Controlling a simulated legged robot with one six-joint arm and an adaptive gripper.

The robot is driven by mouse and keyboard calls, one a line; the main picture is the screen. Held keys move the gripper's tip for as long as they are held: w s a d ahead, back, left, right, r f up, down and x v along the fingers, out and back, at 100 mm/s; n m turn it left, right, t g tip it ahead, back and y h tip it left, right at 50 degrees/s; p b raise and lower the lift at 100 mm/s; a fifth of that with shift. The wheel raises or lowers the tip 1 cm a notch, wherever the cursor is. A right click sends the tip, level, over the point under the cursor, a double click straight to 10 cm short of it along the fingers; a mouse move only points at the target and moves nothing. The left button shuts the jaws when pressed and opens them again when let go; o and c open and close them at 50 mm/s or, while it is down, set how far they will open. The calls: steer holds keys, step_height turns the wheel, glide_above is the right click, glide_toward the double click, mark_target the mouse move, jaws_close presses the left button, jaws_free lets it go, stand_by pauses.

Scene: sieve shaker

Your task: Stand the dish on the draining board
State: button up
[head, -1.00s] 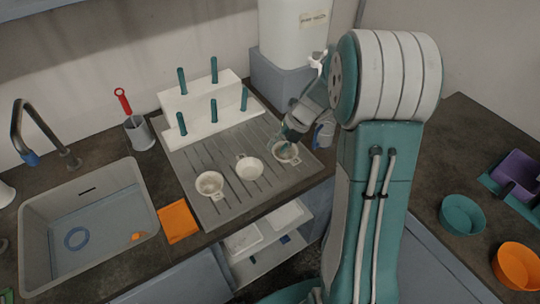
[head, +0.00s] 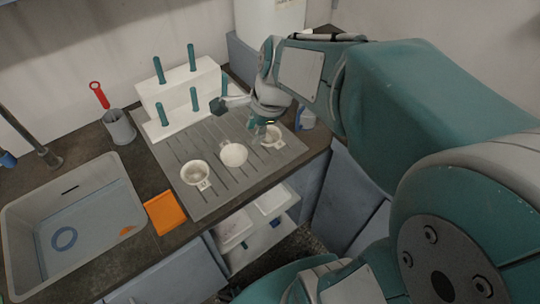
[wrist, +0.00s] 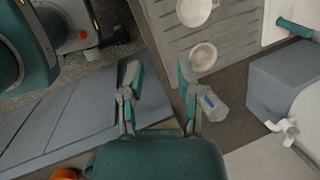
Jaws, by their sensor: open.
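Three small white dishes lie on the grey ribbed draining board (head: 213,210): a left dish (head: 195,174), a middle dish (head: 234,154) and a right dish (head: 274,136). The left one shows a small tab on its rim. My gripper (head: 260,130) is at the right dish in the head view and partly covers it. In the wrist view my gripper (wrist: 160,74) is open, with nothing between its fingers. Two dishes show there beyond the right finger, the nearer one (wrist: 203,56) beside it and apart from it.
A white rack (head: 180,95) with several teal pegs stands at the back of the board. A spray bottle (wrist: 211,104) stands near the right finger. A white container with a tap (wrist: 285,130) is at right. The sink (head: 75,215) and an orange square (head: 165,212) lie left.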

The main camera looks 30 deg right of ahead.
steer(key=s+a+r+n+t+h, duration=0.2)
steer(key=s+r+n, duration=0.2)
steer(key=s+n, duration=0.7)
steer(key=shift+s+n+t, duration=0.25)
steer(key=shift+n+t, duration=0.15)
steer(key=shift+n, duration=3.5)
